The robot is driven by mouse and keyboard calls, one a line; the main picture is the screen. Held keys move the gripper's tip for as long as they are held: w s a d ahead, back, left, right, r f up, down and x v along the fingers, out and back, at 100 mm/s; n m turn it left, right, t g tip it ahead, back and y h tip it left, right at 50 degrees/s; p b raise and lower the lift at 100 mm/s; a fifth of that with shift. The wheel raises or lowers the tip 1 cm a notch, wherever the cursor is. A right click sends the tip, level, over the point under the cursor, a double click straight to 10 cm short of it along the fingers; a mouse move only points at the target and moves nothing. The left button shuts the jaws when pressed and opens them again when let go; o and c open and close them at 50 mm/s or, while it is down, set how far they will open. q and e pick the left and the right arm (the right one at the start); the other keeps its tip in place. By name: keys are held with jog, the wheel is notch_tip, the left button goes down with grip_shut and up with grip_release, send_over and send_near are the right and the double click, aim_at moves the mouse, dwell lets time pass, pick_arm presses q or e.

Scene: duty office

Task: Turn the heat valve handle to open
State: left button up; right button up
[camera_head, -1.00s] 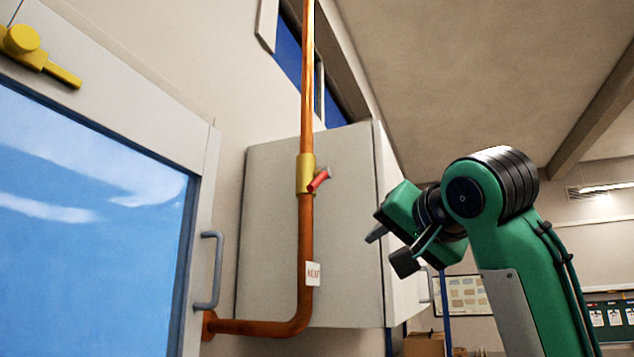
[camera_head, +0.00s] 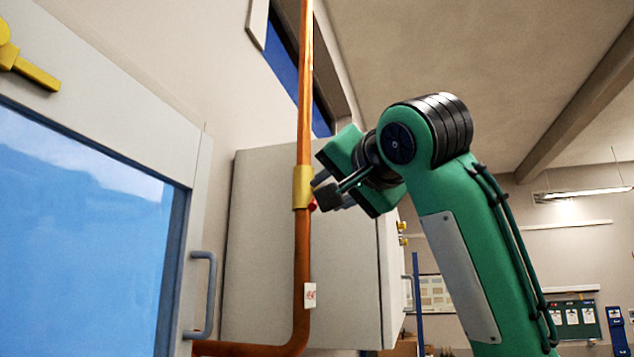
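A copper pipe (camera_head: 303,240) runs upright in the middle of the view, with a white label (camera_head: 310,295) low on it. A yellow valve body (camera_head: 302,187) sits on the pipe. The red valve handle (camera_head: 313,205) shows only as a small bit to the right of the valve body; the rest is hidden behind my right gripper (camera_head: 321,188). The gripper's fingers are at the handle, close beside the valve body. Their tips look apart, but I cannot tell whether they touch the handle. My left gripper is not in view.
A pale wall cabinet (camera_head: 265,260) stands behind the pipe. At left is a blue-glazed door or window (camera_head: 80,240) with a grey handle (camera_head: 206,295) and a yellow fitting (camera_head: 30,68). Open room lies to the right.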

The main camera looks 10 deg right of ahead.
jog(key=p+x, duration=0.2)
jog(key=x, duration=0.2)
jog(key=shift+w+a+r, duration=0.1)
jog(key=shift+a+r, duration=0.05)
jog(key=shift+r, duration=0.05)
jog(key=shift+w+f+p, duration=0.15)
jog(key=shift+w+p, duration=0.2)
jog(key=shift+w, duration=0.2)
jog(key=shift+w+a, duration=0.15)
jog(key=shift+a, duration=0.05)
jog(key=shift+d, duration=0.15)
grip_shut()
